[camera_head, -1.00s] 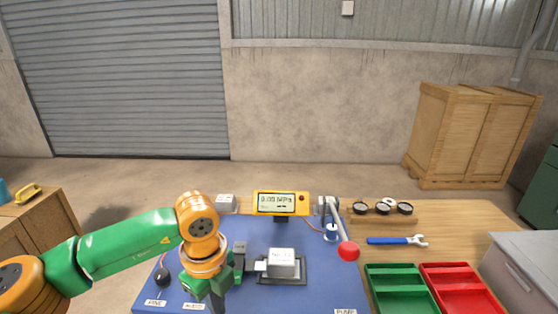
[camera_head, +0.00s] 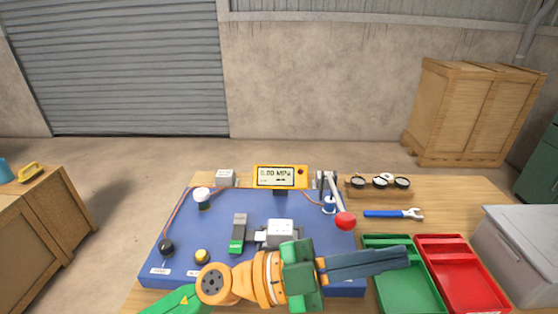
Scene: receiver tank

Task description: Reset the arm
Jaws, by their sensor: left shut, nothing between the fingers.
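My left gripper (camera_head: 366,264) is in the lower middle of the head view, its arm entering from the bottom left. Its dark fingers are together, pointing right above the front of the blue board and the green tray, with nothing between them. The blue board (camera_head: 175,255) carries a white receiver block (camera_head: 280,228), a yellow gauge display (camera_head: 280,177), a pump lever with a red ball (camera_head: 345,221), a grey and green block (camera_head: 238,233), a black knob (camera_head: 166,247), a brass knob (camera_head: 202,256) and a white-topped fitting (camera_head: 202,194). My right gripper is not in view.
A green tray (camera_head: 414,300) and a red tray (camera_head: 462,281) stand at the right front of the wooden table. A blue-handled wrench (camera_head: 392,214) and a rack of small gauges (camera_head: 380,182) lie behind them. A grey case (camera_head: 518,245) stands far right.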

